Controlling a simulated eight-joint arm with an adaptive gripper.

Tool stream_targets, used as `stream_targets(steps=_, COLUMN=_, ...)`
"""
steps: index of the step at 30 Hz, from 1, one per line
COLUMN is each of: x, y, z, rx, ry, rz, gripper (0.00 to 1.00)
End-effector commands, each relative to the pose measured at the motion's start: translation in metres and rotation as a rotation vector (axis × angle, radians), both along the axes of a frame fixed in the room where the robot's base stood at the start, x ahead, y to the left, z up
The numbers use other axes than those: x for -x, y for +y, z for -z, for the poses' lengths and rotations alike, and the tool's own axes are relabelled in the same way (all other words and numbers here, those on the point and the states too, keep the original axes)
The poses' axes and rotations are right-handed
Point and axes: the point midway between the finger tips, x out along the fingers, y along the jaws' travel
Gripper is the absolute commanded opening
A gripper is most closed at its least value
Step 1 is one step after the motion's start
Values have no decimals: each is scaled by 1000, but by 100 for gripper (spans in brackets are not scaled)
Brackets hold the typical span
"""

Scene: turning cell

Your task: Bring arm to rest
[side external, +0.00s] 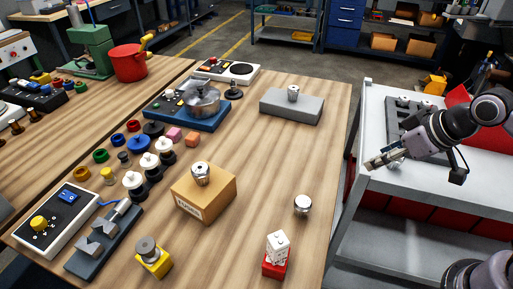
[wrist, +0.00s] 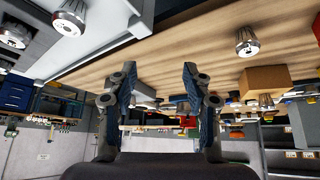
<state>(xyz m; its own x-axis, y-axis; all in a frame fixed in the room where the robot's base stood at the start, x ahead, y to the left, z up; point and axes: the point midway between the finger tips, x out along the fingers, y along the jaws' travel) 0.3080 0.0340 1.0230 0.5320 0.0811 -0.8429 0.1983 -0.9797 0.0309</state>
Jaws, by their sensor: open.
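My gripper (side external: 384,159) is at the right in the side external view, above the white cart (side external: 425,185) and to the right of the wooden table (side external: 235,235). In the wrist view my gripper (wrist: 156,82) shows two blue-and-grey fingers set wide apart, with nothing between them. The wrist picture looks upside down, with the wooden table (wrist: 190,45) at the top. A silvery part just under the gripper in the side external view is partly hidden, and I cannot tell whether it is touched.
On the table are a cardboard box (side external: 205,193) with a metal part on top, a lone metal part (side external: 302,204), a red block (side external: 276,263) bearing a white piece, and a grey block (side external: 291,107). A grey rack (side external: 402,120) lies on the cart beside my arm.

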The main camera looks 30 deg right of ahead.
Motion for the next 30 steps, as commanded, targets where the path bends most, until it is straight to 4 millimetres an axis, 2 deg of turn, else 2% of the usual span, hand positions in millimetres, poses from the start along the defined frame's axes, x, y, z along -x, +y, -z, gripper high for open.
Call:
stream_targets(steps=1, x=3, y=-15, z=5, rx=-11, ry=-19, rz=78, gripper=50)
stream_targets(steps=3, x=4, y=-27, z=10, rx=-26, ry=-37, rz=151, gripper=50)
stream_targets(steps=6, x=6, y=-34, z=12, rx=-34, ry=-50, rz=199, gripper=50)
stream_targets(steps=30, x=5, y=-34, z=12, rx=-36, ry=-50, rz=200, gripper=50)
